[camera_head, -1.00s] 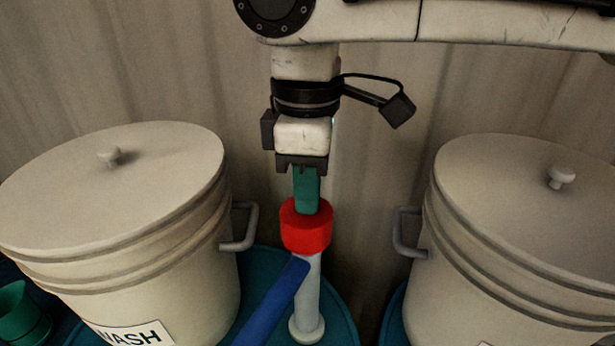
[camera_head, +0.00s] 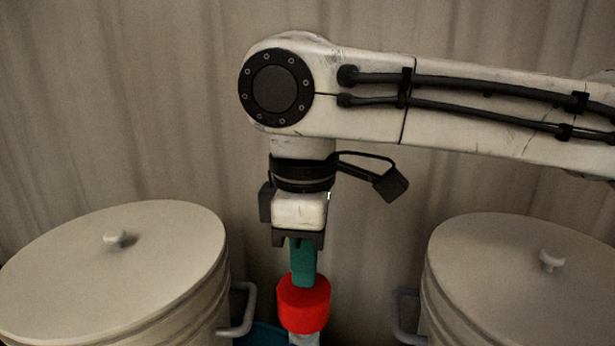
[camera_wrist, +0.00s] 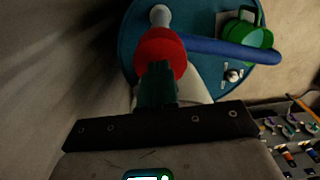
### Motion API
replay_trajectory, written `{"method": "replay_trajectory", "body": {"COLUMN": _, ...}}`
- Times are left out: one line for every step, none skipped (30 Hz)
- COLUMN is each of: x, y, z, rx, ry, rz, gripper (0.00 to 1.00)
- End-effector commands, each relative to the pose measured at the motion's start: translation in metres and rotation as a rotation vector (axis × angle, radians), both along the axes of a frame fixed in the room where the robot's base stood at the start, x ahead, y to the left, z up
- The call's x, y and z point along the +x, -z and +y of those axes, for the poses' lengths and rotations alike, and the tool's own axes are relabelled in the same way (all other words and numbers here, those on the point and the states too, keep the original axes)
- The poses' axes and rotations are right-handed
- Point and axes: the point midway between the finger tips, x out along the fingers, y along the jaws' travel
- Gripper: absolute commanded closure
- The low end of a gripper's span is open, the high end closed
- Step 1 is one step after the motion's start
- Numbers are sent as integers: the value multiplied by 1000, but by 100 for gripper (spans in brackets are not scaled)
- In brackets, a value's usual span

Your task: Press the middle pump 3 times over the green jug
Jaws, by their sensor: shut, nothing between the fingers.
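The pump has a red head (camera_head: 304,303), which also shows in the wrist view (camera_wrist: 160,48). Its blue spout (camera_wrist: 205,46) runs out toward the green jug (camera_wrist: 248,32), with its outer end at the jug in the wrist view. The jug is out of the head view. My gripper (camera_head: 303,282) points straight down with its green fingers shut and empty. The fingertips (camera_wrist: 158,72) are right at the top of the red head; I cannot tell whether they touch it. The pump's lower part is cut off in the head view.
Lidded pale tubs stand at the left (camera_head: 120,265) and right (camera_head: 535,275), their handles facing the pump. A blue round surface (camera_wrist: 128,50) lies under pump and jug. A corrugated wall (camera_head: 130,110) is behind. A rack of small items (camera_wrist: 292,135) shows at lower right in the wrist view.

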Motion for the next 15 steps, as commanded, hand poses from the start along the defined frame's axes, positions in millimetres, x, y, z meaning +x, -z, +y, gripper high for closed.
{"method": "replay_trajectory", "body": {"x": 1, "y": -8, "z": 1, "rx": 3, "ry": 1, "rz": -2, "gripper": 100}}
{"method": "replay_trajectory", "body": {"x": 1, "y": -15, "z": 1, "rx": 2, "ry": 2, "rz": -3, "gripper": 100}}
{"method": "replay_trajectory", "body": {"x": 1, "y": -24, "z": 1, "rx": 3, "ry": 1, "rz": -2, "gripper": 100}}
{"method": "replay_trajectory", "body": {"x": 1, "y": -32, "z": 1, "rx": 3, "ry": 0, "rz": -3, "gripper": 100}}
{"method": "replay_trajectory", "body": {"x": 1, "y": -38, "z": 1, "rx": 2, "ry": 1, "rz": -3, "gripper": 100}}
{"method": "replay_trajectory", "body": {"x": 1, "y": -47, "z": 1, "rx": 3, "ry": 0, "rz": -3, "gripper": 100}}
{"method": "replay_trajectory", "body": {"x": 1, "y": -53, "z": 1, "rx": 3, "ry": 1, "rz": -3, "gripper": 100}}
{"method": "replay_trajectory", "body": {"x": 1, "y": -59, "z": 1, "rx": 3, "ry": 1, "rz": -4, "gripper": 100}}
{"method": "replay_trajectory", "body": {"x": 1, "y": -67, "z": 1, "rx": 3, "ry": 1, "rz": -4, "gripper": 100}}
{"method": "replay_trajectory", "body": {"x": 1, "y": -72, "z": 1, "rx": 3, "ry": 0, "rz": -3, "gripper": 100}}
{"method": "replay_trajectory", "body": {"x": 0, "y": -76, "z": 1, "rx": 3, "ry": 0, "rz": -3, "gripper": 100}}
{"method": "replay_trajectory", "body": {"x": 1, "y": -83, "z": 1, "rx": 2, "ry": 0, "rz": -3, "gripper": 100}}
{"method": "replay_trajectory", "body": {"x": 1, "y": -86, "z": 1, "rx": 2, "ry": 1, "rz": -4, "gripper": 100}}
{"method": "replay_trajectory", "body": {"x": 1, "y": -89, "z": 1, "rx": 2, "ry": 1, "rz": -4, "gripper": 100}}
{"method": "replay_trajectory", "body": {"x": 1, "y": -93, "z": 0, "rx": 2, "ry": 1, "rz": -3, "gripper": 100}}
